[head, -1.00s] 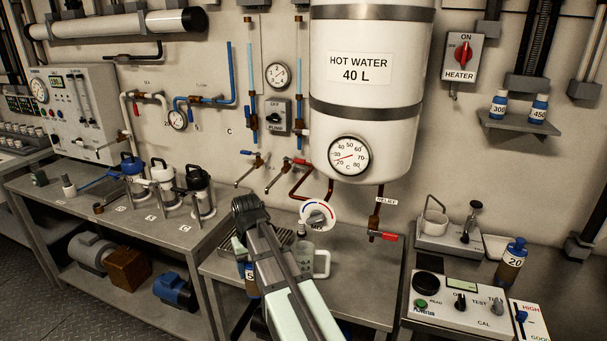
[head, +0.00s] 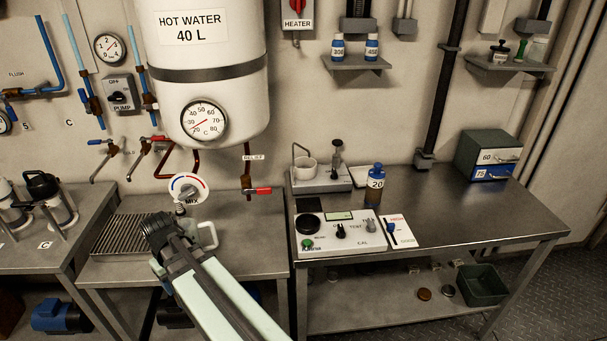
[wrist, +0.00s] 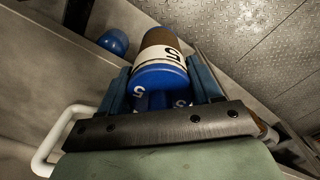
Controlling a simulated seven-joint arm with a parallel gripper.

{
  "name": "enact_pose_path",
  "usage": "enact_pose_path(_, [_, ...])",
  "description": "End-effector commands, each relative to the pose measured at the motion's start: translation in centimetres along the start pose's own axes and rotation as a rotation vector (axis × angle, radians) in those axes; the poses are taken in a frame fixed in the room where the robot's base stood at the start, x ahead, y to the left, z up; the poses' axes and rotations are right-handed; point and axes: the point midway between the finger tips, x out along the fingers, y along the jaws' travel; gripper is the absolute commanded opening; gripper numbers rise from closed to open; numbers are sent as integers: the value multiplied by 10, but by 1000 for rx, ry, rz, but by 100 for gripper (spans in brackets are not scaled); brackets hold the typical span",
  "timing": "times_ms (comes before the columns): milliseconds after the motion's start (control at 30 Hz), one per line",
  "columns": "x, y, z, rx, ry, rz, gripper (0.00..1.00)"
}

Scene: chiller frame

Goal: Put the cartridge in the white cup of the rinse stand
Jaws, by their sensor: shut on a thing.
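My gripper (wrist: 162,82) is shut on a cartridge (wrist: 160,60) with a blue end cap, a white band marked 5 and a brown body. The cartridge sits between both fingers in the wrist view. In the head view my gripper (head: 160,238) is over the front of the middle bench, below the mix dial, and the cartridge is mostly hidden by it. The white cup (head: 304,166) stands on the rinse stand (head: 322,183), at the back left of the right bench. The cup is well to the right of my gripper and apart from it.
A pale jug with a white handle (head: 208,236) stands beside my gripper. A tester panel (head: 340,233) lies in front of the rinse stand. A bottle marked 20 (head: 376,184) stands right of the stand. The red-handled relief valve (head: 257,191) hangs between. The right bench's middle (head: 450,220) is clear.

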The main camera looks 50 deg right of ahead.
Motion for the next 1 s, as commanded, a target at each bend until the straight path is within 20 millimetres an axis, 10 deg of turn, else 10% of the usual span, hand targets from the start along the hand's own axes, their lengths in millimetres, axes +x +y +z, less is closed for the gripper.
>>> enact_pose_path(467, [-48,50,14,-228,3,1,28])
enact_pose_path(1000, [-152,141,74,-787,3,3,28])
